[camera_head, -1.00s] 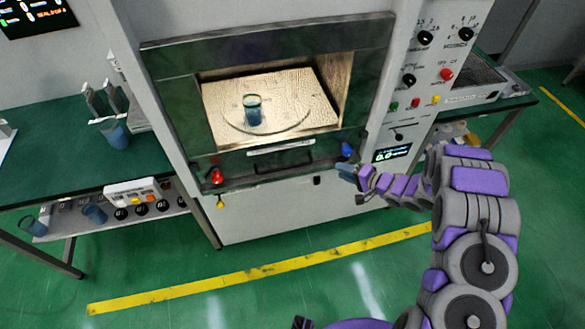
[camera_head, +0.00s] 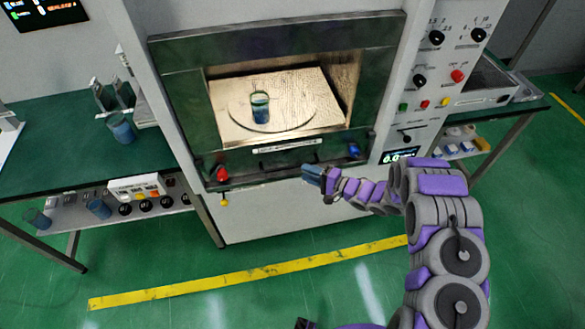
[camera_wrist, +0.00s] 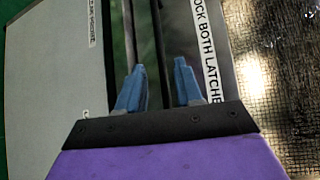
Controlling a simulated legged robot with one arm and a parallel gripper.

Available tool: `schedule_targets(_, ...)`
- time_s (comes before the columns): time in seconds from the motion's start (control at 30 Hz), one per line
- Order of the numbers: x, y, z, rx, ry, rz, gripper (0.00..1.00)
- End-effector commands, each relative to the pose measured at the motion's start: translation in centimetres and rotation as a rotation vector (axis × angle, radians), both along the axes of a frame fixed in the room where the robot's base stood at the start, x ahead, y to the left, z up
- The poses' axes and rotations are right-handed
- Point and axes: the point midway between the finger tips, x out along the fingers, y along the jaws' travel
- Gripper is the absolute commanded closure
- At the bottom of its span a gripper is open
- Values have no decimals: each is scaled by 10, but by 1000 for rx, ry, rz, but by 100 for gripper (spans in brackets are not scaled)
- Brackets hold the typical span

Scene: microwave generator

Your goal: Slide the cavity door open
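The cavity door (camera_head: 181,110) has a dark green frame around a large window, through which the lit interior shows. A white label strip (camera_head: 287,145) runs along its lower part; the wrist view shows "OCK BOTH LATCHE" on it. A red latch (camera_head: 221,175) is at the lower left and a blue latch (camera_head: 354,150) at the lower right. My gripper (camera_head: 312,175) is at the door's lower edge, near its middle. In the wrist view its blue fingers (camera_wrist: 158,85) are apart, with a dark handle bar (camera_wrist: 159,45) between them in the picture. Contact cannot be told.
A beaker (camera_head: 260,108) stands on the turntable inside. A control panel (camera_head: 430,75) is to the right of the door. Green benches stand on both sides; the left one (camera_head: 50,165) carries another beaker (camera_head: 121,127). The floor in front is clear, with a yellow line (camera_head: 230,277).

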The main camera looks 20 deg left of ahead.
Motion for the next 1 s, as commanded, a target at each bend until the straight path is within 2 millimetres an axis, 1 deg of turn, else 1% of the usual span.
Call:
schedule_targets(0.03,1,12,-3,0,-1,3,65)
schedule_targets(0.2,7,40,-8,-1,2,2,65)
schedule_targets(0.4,13,61,-10,1,2,1,65)
schedule_targets(0.53,15,67,-10,1,2,-1,65)
schedule_targets(0.8,15,67,-10,0,2,-2,65)
schedule_targets(0.87,15,67,-10,0,2,-2,70)
schedule_targets(1.0,16,67,-10,0,2,-2,83)
